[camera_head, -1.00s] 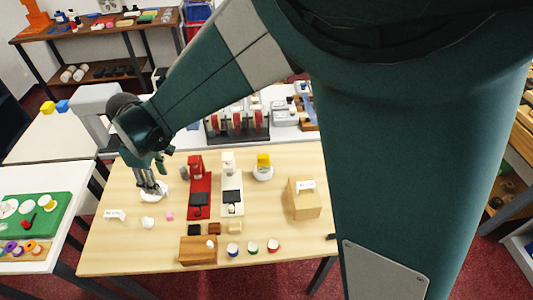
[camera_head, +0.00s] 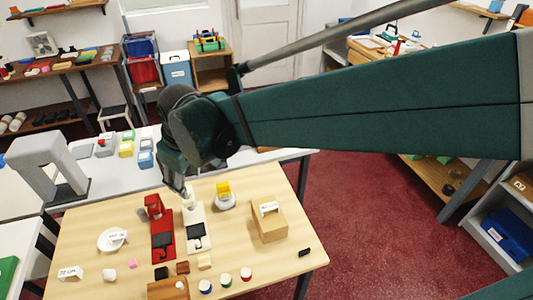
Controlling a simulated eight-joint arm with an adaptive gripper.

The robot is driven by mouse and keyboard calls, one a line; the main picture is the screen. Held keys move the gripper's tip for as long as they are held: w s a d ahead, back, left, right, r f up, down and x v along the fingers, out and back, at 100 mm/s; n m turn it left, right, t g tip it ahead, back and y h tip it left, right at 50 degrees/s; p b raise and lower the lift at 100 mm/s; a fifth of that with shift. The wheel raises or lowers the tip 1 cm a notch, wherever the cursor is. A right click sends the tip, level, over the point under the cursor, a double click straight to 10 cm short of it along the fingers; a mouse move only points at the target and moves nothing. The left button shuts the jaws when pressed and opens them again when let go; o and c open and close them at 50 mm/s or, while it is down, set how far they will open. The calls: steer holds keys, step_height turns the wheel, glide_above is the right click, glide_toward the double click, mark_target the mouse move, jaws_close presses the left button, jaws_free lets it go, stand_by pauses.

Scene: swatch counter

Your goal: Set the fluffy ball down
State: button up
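A small white rounded lump (camera_head: 109,274), which may be the fluffy ball, rests on the wooden table (camera_head: 80,238) at the left. A smaller pink piece (camera_head: 132,264) lies beside it. I cannot tell for sure which thing is the fluffy ball. My gripper (camera_head: 185,193) points down above the table, by the top of the white stand (camera_head: 194,217) and right of the red stand (camera_head: 160,228). Its fingertips are small and partly merge with the white stand, so I cannot see whether they hold anything.
A white dish (camera_head: 103,243) with a label card is at the left. A yellow-topped white pot (camera_head: 225,200) and a wooden box (camera_head: 269,226) stand right of the stands. Several coloured-rimmed pots (camera_head: 225,280) line the front. A black piece (camera_head: 305,252) lies near the right edge.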

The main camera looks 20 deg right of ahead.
steer(key=s+d+r+m+t, duration=0.1)
steer(key=s+d+m, duration=0.3)
steer(key=d, duration=0.9)
steer(key=s+d+r+m+t+h, duration=0.1)
steer(key=s+d+m+t, duration=0.2)
steer(key=s+d, duration=0.6)
steer(key=d+m, duration=0.2)
steer(key=d, duration=0.1)
steer(key=shift+s+d+h, duration=0.3)
steer(key=shift+d, duration=0.05)
